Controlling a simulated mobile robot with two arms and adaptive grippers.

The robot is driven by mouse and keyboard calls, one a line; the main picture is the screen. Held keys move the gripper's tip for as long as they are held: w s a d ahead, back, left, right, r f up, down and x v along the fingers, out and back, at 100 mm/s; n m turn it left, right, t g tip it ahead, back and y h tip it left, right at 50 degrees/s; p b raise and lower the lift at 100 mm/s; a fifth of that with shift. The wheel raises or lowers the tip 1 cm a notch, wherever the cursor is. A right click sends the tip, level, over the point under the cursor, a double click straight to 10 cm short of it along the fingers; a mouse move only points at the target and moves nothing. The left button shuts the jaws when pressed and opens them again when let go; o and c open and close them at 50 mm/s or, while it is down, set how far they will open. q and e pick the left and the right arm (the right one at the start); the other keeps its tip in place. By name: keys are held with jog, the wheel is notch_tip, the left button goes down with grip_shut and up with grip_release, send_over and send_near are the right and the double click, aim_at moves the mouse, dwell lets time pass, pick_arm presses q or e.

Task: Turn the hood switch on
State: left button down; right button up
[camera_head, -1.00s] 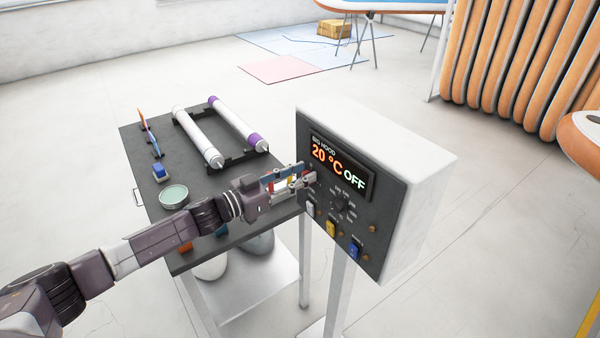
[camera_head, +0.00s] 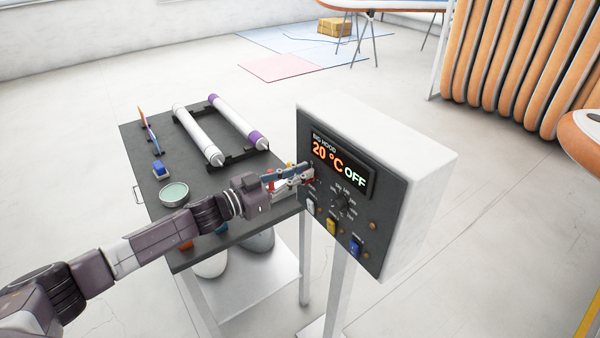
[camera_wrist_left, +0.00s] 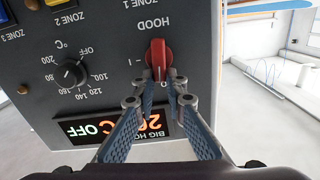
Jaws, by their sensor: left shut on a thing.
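The red hood switch (camera_wrist_left: 158,55) is a small lever knob on the dark control panel (camera_wrist_left: 100,85), beside the upside-down word HOOD in the left wrist view. In that view its handle lies upright in the picture. My left gripper (camera_wrist_left: 160,84) has its fingertips drawn together on the handle's lower end. In the head view my left gripper (camera_head: 304,173) reaches the panel's left edge, and its fingers largely hide the switch. The panel's display (camera_head: 340,166) reads BIG HOOD, 20 °C, OFF. My right gripper is not in view.
A black temperature knob (camera_wrist_left: 70,72) and white, yellow (camera_head: 332,226) and blue (camera_head: 356,246) zone switches sit close by on the panel. A dark table (camera_head: 140,140) with two rollers (camera_head: 198,135) and a green-topped round tin (camera_head: 174,193) stands behind my left arm.

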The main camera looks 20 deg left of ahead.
aim_at(317, 180)
pick_arm(q)
jog(key=m+b, duration=0.1)
jog(key=m, duration=0.2)
jog(key=d+f+m, duration=0.1)
jog(key=m, duration=0.2)
jog(key=s+m+b, duration=0.1)
jog(key=m, duration=0.2)
jog(key=shift+d+f+m+b, duration=0.15)
jog(key=shift+d+m+b, duration=0.1)
jog(key=shift+m+b, duration=0.1)
jog(key=m, duration=0.1)
jog(key=m+b, duration=0.1)
jog(key=m, duration=0.1)
jog(key=shift+s+d+f+m, duration=0.1)
jog(key=shift+s+f+m, duration=0.05)
jog(key=shift+f+m, duration=0.15)
jog(key=shift+f+m+b, duration=0.25)
jog(key=shift+m+b, duration=0.7)
jog(key=shift+m, duration=0.6)
jog(key=c, duration=2)
grip_release()
jog(key=shift+o, duration=0.2)
jog(key=shift+d+f, duration=0.1)
